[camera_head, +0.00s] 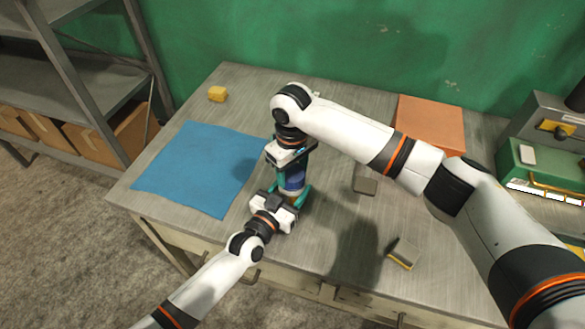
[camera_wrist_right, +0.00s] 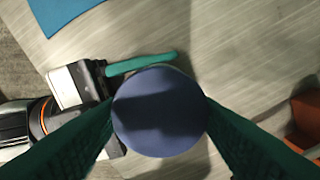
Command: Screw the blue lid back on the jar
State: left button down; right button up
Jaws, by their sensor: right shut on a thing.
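The blue lid (camera_head: 292,181) is round and flat-topped, and its top fills the middle of the right wrist view (camera_wrist_right: 160,110). My right gripper (camera_head: 293,173) points down from above, with its teal fingers shut on opposite sides of the lid. The jar (camera_head: 292,196) stands under the lid on the table and is mostly hidden by the grippers. My left gripper (camera_head: 289,192) comes in low from the front, with its teal fingers on both sides of the jar, seemingly closed on it. I cannot tell whether the lid's thread is engaged.
A blue cloth (camera_head: 196,167) lies left of the jar on the grey table (camera_head: 232,88). An orange-brown box (camera_head: 430,122), a small grey block (camera_head: 364,186) and a sponge-like block (camera_head: 402,253) lie to the right. A green toolbox (camera_head: 535,172) stands far right.

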jog(key=m, duration=0.5)
jog(key=shift+s+a, duration=0.1)
jog(key=shift+a, duration=0.05)
jog(key=m, duration=1.7)
jog(key=shift+a, duration=0.1)
jog(key=m, duration=0.7)
jog(key=shift+m, duration=0.4)
jog(key=shift+w, duration=0.2)
